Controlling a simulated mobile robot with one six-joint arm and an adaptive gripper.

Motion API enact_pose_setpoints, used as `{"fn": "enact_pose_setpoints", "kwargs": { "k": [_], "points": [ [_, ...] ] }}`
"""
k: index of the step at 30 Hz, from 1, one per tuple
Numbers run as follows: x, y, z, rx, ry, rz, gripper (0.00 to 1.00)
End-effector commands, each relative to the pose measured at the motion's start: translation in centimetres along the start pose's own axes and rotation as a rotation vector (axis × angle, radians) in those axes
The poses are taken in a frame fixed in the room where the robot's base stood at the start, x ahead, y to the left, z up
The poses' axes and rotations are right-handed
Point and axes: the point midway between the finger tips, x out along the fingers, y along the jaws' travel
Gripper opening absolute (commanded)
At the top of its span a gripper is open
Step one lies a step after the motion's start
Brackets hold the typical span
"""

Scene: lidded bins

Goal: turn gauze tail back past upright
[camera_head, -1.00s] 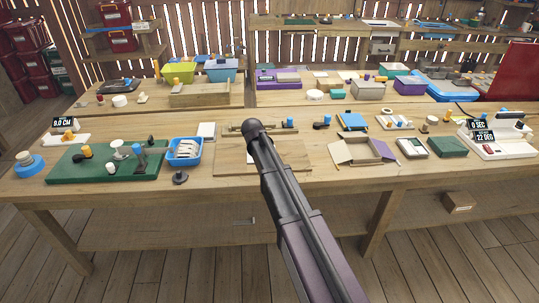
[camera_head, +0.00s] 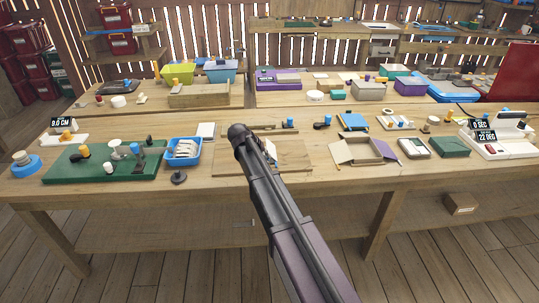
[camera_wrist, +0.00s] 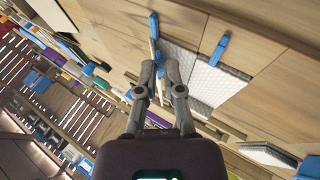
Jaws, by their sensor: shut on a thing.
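In the wrist view my gripper (camera_wrist: 161,73) is shut on a thin pale strip (camera_wrist: 157,50), seen nearly edge-on, which I take to be the gauze tail. The strip stands up between the fingertips. A white textured gauze pad (camera_wrist: 213,78) lies flat on the wooden board just right of the fingers, with a blue clip-like piece (camera_wrist: 220,47) at its far edge. In the head view my arm hides the gripper; only a small whitish piece (camera_head: 270,150) shows beside the arm, over the wooden board (camera_head: 294,157).
A blue tray (camera_head: 183,152) with pale rolls stands left of the board. An open cardboard box (camera_head: 362,151) stands to its right. A green mat (camera_head: 105,163) with several knobs lies further left. A digital readout device (camera_head: 497,143) stands at the far right.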

Motion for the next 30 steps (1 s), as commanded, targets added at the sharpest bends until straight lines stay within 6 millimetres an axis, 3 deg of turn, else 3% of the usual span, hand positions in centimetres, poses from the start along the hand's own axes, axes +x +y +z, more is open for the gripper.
{"fn": "enact_pose_setpoints", "kwargs": {
  "k": [16, 30],
  "points": [
    [0.5, -1.5, 0.2, -0.061, 0.0, 0.168, 0.0],
    [0.4, -1.5, 0.1, -0.067, 0.0, 0.184, 0.0]
  ]
}}
